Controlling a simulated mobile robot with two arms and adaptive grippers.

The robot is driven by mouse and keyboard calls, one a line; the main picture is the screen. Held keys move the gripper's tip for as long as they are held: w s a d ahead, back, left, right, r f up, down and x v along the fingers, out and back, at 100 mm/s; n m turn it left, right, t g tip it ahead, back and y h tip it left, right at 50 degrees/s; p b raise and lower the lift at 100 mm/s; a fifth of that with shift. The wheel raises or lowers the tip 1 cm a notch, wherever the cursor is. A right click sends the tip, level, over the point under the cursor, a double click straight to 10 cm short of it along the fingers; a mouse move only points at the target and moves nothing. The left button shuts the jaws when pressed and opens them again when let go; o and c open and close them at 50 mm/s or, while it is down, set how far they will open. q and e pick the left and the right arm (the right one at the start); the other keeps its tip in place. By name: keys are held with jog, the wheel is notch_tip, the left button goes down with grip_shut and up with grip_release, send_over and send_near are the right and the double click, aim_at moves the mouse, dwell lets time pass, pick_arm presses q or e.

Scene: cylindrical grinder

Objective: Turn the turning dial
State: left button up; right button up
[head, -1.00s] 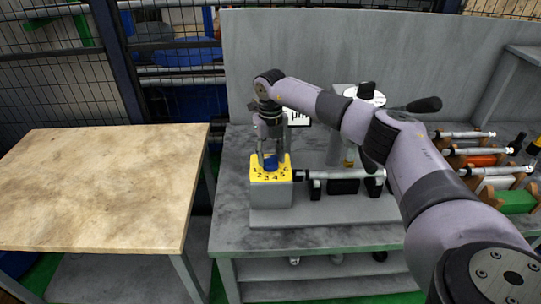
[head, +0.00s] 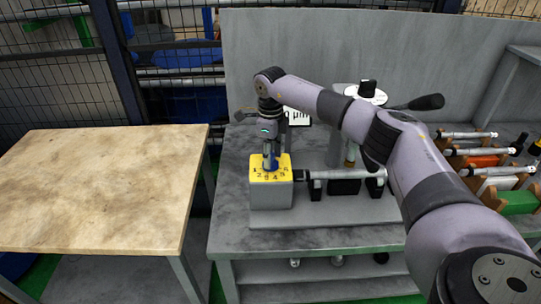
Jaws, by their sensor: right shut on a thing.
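The turning dial is a blue knob (head: 270,165) on the yellow numbered top (head: 262,175) of a grey block (head: 271,195) on the grey bench. My right gripper (head: 270,158) points straight down over the block, and its fingers are shut on the blue knob. The fingers hide part of the knob, so which number it points to cannot be read. My left gripper is not in view.
A micrometer (head: 345,175) lies right of the dial block on the same base. A black-handled lever (head: 426,103) and several micrometers on a rack (head: 480,160) stand farther right. A wooden table (head: 95,190) at left is bare.

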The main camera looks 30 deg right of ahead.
jog(key=shift+r+n, duration=0.1)
jog(key=shift+n, duration=0.5)
jog(key=o, duration=1.2)
jog(key=shift+c, duration=0.2)
notch_tip(320, 180, up, 12)
